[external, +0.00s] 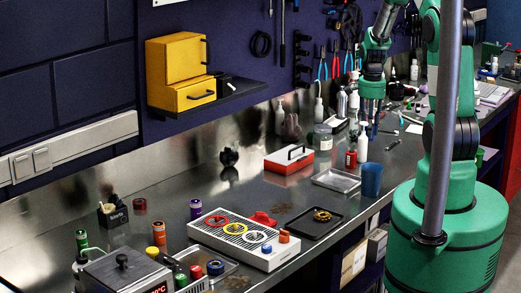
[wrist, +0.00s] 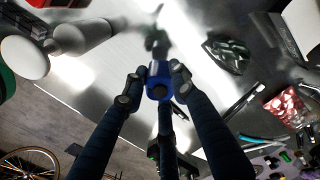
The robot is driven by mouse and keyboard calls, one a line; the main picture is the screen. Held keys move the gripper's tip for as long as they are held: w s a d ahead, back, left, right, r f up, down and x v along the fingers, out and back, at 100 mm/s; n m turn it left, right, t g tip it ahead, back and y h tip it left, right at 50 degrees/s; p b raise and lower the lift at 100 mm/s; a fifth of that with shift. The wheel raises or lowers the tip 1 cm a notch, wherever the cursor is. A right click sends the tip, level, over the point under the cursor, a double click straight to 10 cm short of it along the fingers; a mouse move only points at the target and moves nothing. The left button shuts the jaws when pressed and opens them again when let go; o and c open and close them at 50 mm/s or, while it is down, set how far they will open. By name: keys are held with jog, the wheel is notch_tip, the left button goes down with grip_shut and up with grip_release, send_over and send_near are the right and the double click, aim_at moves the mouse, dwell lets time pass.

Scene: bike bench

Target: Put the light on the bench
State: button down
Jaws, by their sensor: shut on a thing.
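My gripper (wrist: 158,84) is shut on a small blue cylinder with a dark round end, which I take to be the light (wrist: 159,90). In the wrist view it sits between the two fingertips, with the metal bench (wrist: 125,55) beneath. In the external view my gripper (external: 371,110) points down over the far part of the bench (external: 180,172), near the bottles. The light is too small to make out there. I cannot tell whether it touches the bench.
A red bottle (external: 351,158), white bottle (external: 362,145) and blue cup (external: 371,180) stand near my gripper.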

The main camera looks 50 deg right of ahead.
jog(key=shift+w+d, duration=0.1)
jog(key=shift+w, duration=0.05)
jog(key=shift+w+d+f, duration=0.15)
jog(key=shift+w+d, duration=0.15)
jog(key=shift+w, duration=0.05)
jog(key=shift+f, duration=1.65)
jog(key=shift+f, duration=0.15)
jog(key=c, duration=1.4)
grip_release()
notch_tip(320, 180, up, 12)
jog(key=shift+r+p, duration=0.15)
jog(key=shift+p, duration=0.15)
